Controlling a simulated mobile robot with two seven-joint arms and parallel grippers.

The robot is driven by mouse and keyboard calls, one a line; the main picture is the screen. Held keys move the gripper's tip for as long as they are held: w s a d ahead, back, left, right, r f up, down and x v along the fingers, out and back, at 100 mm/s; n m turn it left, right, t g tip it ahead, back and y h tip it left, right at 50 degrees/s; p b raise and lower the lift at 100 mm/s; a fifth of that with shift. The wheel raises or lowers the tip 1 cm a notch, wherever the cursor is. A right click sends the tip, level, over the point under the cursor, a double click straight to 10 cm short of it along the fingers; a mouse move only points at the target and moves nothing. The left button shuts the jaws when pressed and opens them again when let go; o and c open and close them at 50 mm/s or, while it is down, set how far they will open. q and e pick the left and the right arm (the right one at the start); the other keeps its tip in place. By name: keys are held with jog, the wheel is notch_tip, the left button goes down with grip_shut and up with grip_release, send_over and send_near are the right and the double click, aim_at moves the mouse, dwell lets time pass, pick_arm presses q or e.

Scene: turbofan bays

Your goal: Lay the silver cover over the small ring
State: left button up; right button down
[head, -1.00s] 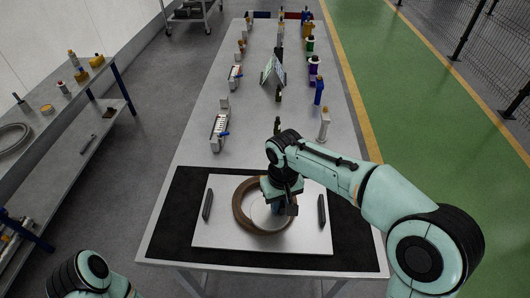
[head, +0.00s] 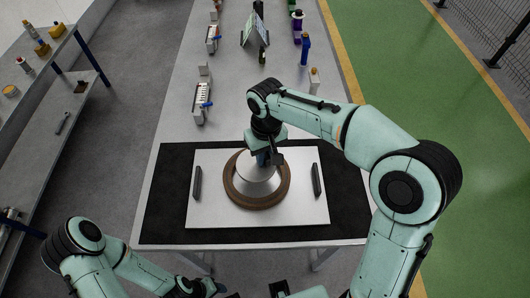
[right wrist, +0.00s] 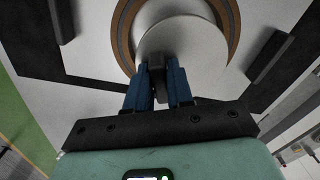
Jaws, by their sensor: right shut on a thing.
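The silver cover (head: 258,186) is a pale round disc over the brown ring (head: 233,192), which lies on a white plate. In the head view the cover sits toward the ring's far side. In the right wrist view the cover (right wrist: 195,48) overlaps part of the ring (right wrist: 127,35); whether it touches the ring or hangs above it I cannot tell. My right gripper (head: 265,160) is above the cover, with its blue fingers (right wrist: 158,80) shut on the cover's dark knob. My left gripper (head: 202,287) is low at the picture's bottom edge, its fingers unclear.
The white plate (head: 210,212) has two dark upright handles (head: 197,183) and (head: 316,180) beside the ring. It lies on a black mat (head: 163,215). Several bottles and racks (head: 202,100) stand farther up the table. A shelf (head: 30,150) is at the left.

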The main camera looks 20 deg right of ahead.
aim_at(265, 168)
jog(key=shift+f+b, duration=1.35)
jog(key=shift+f, duration=1.3)
pick_arm(q)
jog(key=shift+s+f+b, duration=0.15)
jog(key=shift+s+f, duration=0.2)
jog(key=shift+f, duration=0.35)
jog(key=shift+s+f+b, duration=0.1)
jog(key=shift+s+f, duration=0.25)
jog(key=shift+f, duration=0.4)
jog(key=shift+s+f+b, duration=0.15)
jog(key=shift+s+f, duration=0.2)
jog(key=shift+f, duration=0.35)
pick_arm(e)
jog(key=shift+f, duration=0.85)
pick_arm(q)
jog(key=shift+f, duration=0.1)
pick_arm(e)
jog(key=shift+f, duration=0.35)
jog(key=c, duration=0.9)
grip_release()
